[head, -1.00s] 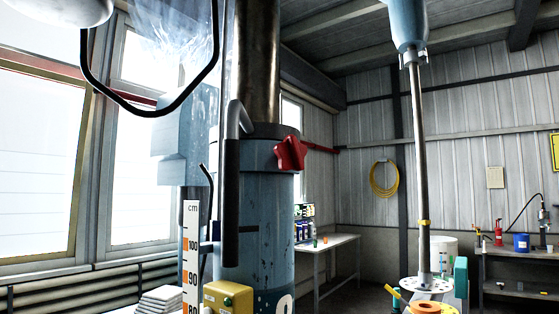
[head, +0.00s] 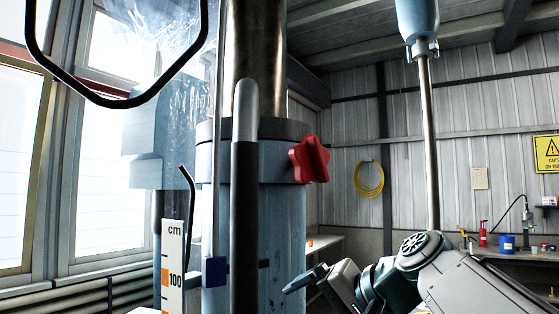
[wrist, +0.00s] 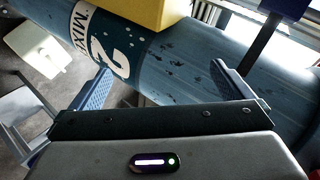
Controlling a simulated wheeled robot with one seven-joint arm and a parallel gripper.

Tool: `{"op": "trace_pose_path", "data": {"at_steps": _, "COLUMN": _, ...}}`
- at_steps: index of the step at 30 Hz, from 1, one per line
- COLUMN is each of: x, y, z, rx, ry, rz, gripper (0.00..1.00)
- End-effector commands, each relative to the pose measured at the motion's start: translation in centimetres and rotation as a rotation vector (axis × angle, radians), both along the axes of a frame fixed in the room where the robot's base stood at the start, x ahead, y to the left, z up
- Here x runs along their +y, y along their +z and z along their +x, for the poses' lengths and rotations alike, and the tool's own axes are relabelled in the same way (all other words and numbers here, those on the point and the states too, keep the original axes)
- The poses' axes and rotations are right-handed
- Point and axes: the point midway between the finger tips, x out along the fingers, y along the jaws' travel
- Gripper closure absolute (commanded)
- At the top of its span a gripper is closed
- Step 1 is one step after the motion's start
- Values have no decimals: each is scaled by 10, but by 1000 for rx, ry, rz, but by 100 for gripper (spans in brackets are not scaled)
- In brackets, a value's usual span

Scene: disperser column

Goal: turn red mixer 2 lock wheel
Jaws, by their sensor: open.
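The red star-shaped lock wheel (head: 310,160) sits on the right side of the collar at the top of the blue mixer column (head: 282,240). In the head view my gripper (head: 303,279) is low, to the right of the column and below the wheel, apart from the wheel. In the wrist view my gripper (wrist: 160,84) is open, its two fingers spread and nothing between them. The column (wrist: 185,70) with its white "2" label (wrist: 100,40) lies beyond the fingers. The wheel is not in the wrist view.
A yellow box (wrist: 158,12) is on the column in the wrist view. A black bent handle (head: 130,103) and a scale marked cm (head: 173,262) stand left. A steel mixer shaft (head: 428,150) hangs at right. A bench (head: 480,250) stands behind.

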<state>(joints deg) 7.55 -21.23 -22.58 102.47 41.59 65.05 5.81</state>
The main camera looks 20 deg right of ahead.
Motion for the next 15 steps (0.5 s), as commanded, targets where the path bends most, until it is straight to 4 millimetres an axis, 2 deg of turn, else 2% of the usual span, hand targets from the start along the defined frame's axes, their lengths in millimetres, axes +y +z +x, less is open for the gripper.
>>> {"op": "trace_pose_path", "data": {"at_steps": 1, "x": -20, "y": 49, "z": -2, "rx": -79, "ry": -42, "rz": 50, "gripper": 0}}
{"op": "trace_pose_path", "data": {"at_steps": 3, "x": -41, "y": 102, "z": -9, "rx": -180, "ry": -80, "rz": 113, "gripper": 0}}
{"op": "trace_pose_path", "data": {"at_steps": 6, "x": -63, "y": 168, "z": -25, "rx": -309, "ry": -110, "rz": 173, "gripper": 0}}
{"op": "trace_pose_path", "data": {"at_steps": 10, "x": -77, "y": 227, "z": -48, "rx": -433, "ry": -123, "rz": 207, "gripper": 0}}
{"op": "trace_pose_path", "data": {"at_steps": 12, "x": -80, "y": 245, "z": -56, "rx": -473, "ry": -124, "rz": 216, "gripper": 0}}
{"op": "trace_pose_path", "data": {"at_steps": 15, "x": -82, "y": 259, "z": -63, "rx": -505, "ry": -124, "rz": 221, "gripper": 0}}
